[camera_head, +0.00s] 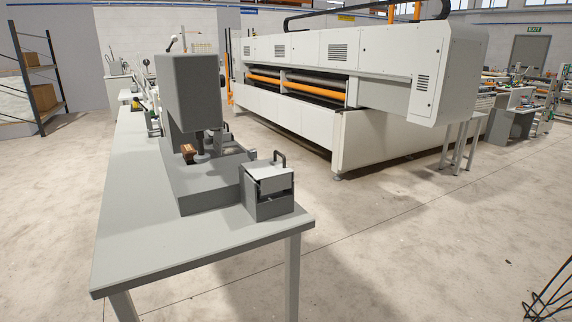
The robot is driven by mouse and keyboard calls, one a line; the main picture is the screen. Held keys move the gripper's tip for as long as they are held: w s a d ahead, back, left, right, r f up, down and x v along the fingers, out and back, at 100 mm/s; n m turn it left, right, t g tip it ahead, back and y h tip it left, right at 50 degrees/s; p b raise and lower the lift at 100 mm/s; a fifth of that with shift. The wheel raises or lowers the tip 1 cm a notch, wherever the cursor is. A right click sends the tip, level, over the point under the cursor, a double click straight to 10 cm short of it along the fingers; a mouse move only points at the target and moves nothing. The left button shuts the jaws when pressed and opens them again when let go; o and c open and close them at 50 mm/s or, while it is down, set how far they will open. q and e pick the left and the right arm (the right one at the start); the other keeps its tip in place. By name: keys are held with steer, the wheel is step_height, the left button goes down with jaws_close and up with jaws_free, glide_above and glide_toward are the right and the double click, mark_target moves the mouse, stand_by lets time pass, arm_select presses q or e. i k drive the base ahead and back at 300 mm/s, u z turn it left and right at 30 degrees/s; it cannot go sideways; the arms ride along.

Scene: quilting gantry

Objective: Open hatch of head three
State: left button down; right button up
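A tall grey machine head (189,88) stands on a grey base (195,185) on the long table. A small grey box (268,205) stands at the near right of this base, close to the table's corner. It has a light top plate (270,171) and a dark upright handle (279,158) at the back of it. A dark gap shows below the plate's front edge; I cannot tell whether this plate is the hatch or whether it is shut. I see no number that marks head three. Neither of my grippers shows in the view.
The grey table (140,235) runs away to the back left, with more equipment along it; its near end is clear. A long white quilting machine (300,75) stands behind to the right. A shelf (38,85) stands at far left.

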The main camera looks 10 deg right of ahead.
mark_target(274, 175)
steer(key=u, duration=0.25)
steer(key=i, duration=1)
steer(key=u, duration=0.1)
